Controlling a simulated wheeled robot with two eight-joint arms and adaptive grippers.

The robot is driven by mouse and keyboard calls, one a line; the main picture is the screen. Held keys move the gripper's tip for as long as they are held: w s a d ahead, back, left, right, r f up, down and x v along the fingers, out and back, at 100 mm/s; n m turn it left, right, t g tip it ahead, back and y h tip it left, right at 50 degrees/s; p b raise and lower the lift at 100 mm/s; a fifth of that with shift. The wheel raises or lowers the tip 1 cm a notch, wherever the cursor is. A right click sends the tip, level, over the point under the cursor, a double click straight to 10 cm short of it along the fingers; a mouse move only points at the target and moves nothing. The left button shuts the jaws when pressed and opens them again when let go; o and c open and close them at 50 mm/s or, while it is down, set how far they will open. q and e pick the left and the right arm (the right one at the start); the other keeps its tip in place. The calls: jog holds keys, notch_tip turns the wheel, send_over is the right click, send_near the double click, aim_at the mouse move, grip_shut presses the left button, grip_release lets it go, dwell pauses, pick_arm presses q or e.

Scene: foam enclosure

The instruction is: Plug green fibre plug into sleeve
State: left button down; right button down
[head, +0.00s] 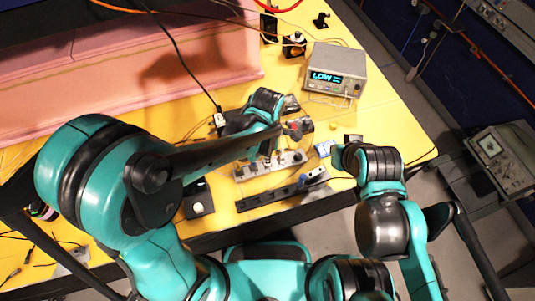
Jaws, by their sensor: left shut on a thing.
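My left gripper (296,128) is at the middle of the yellow table, just above a pale strip with several small fittings (262,170). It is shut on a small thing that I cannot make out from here. I cannot pick out the green fibre plug, and I cannot tell which fitting is the sleeve. My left forearm hides part of the table. My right gripper (343,150) is right of the strip, near the table's right side. Its fingers are too small and dark to read.
A black strip (270,197) lies along the table's front edge, with a dark block (198,200) to its left. A grey meter box (335,70) with a lit display stands behind. A pink foam wall (110,70) closes the back left. Cables cross the table.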

pick_arm(q)
jog(key=shift+f, duration=0.25)
jog(key=c, duration=1.5)
grip_release()
jog(key=shift+r, duration=0.1)
notch_tip(320, 180, up, 12)
jog(key=shift+f, duration=0.1)
